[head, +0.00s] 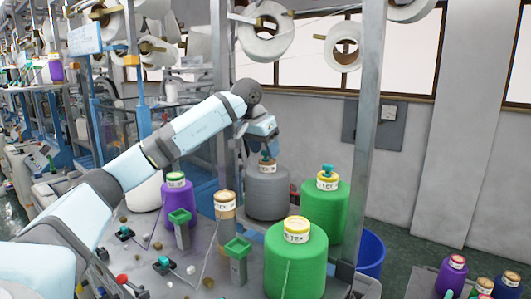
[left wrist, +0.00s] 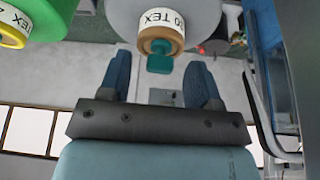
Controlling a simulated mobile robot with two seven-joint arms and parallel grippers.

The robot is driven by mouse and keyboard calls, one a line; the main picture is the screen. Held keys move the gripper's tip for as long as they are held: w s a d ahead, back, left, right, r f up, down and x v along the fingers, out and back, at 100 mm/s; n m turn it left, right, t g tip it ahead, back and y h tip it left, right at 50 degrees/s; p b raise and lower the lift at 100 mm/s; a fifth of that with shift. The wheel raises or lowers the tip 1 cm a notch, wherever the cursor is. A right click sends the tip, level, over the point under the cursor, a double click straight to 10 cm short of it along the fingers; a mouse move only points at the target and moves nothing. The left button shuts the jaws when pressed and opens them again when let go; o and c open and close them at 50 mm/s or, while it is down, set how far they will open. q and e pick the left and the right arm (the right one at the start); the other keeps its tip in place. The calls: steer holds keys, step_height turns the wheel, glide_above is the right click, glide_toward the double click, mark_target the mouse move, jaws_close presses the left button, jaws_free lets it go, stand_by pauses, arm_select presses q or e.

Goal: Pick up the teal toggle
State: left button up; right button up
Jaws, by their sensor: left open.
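A teal toggle (head: 266,158) sits on the tan top of the grey yarn cone (head: 267,192). In the left wrist view the teal toggle (left wrist: 160,63) shows between my blue fingertips, against the cone's labelled top (left wrist: 160,35). My left gripper (head: 265,153) points down over the grey cone. It is open, with a gap on both sides of the toggle in the wrist view. Another teal toggle (head: 328,170) is on the green cone (head: 325,208) to the right. My right gripper is not in view.
A front green cone (head: 295,265), a purple cone (head: 177,205) and a tan spool (head: 225,208) stand close around. A metal post (head: 365,130) rises just right of the cones.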

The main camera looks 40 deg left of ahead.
mark_target(265, 150)
arm_select(q)
steer(key=shift+w+f, duration=0.15)
steer(key=shift+f, duration=0.2)
steer(key=shift+c, duration=0.6)
steer(key=c, duration=0.7)
steer(key=shift+r, duration=0.15)
steer(key=shift+r, duration=0.2)
step_height(265, 150, up, 20)
steer(key=shift+f+b, duration=0.25)
steer(key=shift+b, duration=0.1)
